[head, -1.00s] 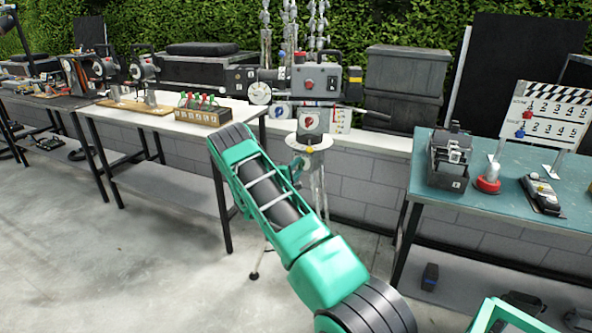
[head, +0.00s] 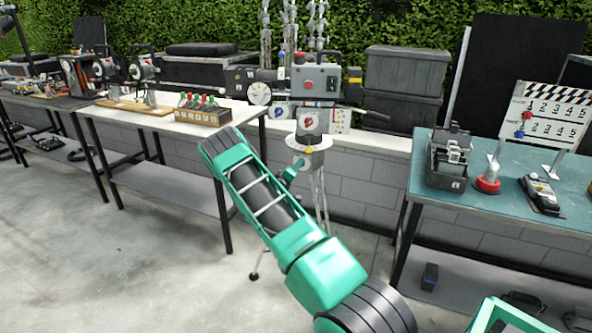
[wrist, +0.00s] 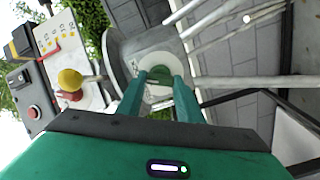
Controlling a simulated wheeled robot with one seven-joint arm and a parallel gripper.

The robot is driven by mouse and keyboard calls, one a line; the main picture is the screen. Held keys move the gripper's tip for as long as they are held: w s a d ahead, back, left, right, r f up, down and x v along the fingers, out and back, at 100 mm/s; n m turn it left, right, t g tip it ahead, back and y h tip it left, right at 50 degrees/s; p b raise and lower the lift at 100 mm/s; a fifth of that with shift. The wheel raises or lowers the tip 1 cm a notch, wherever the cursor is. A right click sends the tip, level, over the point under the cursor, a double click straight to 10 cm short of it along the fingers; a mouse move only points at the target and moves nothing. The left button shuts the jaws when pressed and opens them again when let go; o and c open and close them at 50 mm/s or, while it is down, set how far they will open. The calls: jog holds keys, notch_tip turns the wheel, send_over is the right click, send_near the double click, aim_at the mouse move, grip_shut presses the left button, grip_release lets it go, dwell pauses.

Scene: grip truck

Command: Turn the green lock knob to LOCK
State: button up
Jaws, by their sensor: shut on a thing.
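The green lock knob (wrist: 161,73) sits on a pale round plate (wrist: 166,66) on the side of the grey tripod head (wrist: 125,50). In the wrist view my gripper (wrist: 159,80) has its two teal fingers shut on the knob, one on each side. The fingertips cover part of the knob, and I cannot read any lock marking. In the head view my gripper (head: 291,171) is at the tripod, just below its round top plate (head: 309,143). The knob cannot be made out there.
A grey camera with a red button (head: 316,76) stands above the tripod. A yellow ball knob (wrist: 70,80) sticks out left of the fingers in the wrist view. A white-topped table (head: 150,112) is at left, a teal-topped table (head: 500,195) at right. Open floor (head: 120,270) lies at lower left.

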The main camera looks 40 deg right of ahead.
jog(key=shift+s+f, duration=0.15)
jog(key=shift+f, duration=0.35)
jog(key=o, duration=1.1)
jog(key=shift+c, duration=0.2)
jog(key=shift+r, duration=0.25)
jog(key=v, duration=1)
jog(key=shift+a, duration=0.4)
jog(key=shift+f, duration=0.1)
jog(key=s+r+m+g+y, duration=0.3)
jog(key=s+r+m+g, duration=0.15)
jog(key=s, duration=0.45)
jog(key=s+r+m+g+y, duration=0.3)
jog(key=s+r, duration=0.3)
jog(key=s, duration=0.3)
jog(key=s+a+r+y, duration=0.2)
jog(key=s+a+y, duration=0.1)
jog(key=s+a, duration=0.5)
jog(key=s+a+r+n+y, duration=0.1)
jog(key=s+a+r+y, duration=0.2)
jog(key=s+a, duration=0.6)
jog(key=s+a+r+n+y, duration=0.1)
jog(key=s+a+y, duration=0.3)
jog(key=s+a, duration=0.4)
jog(key=shift+s+a+r+y, duration=0.4)
jog(key=shift+a+r, duration=0.5)
jog(key=shift+a, duration=0.15)
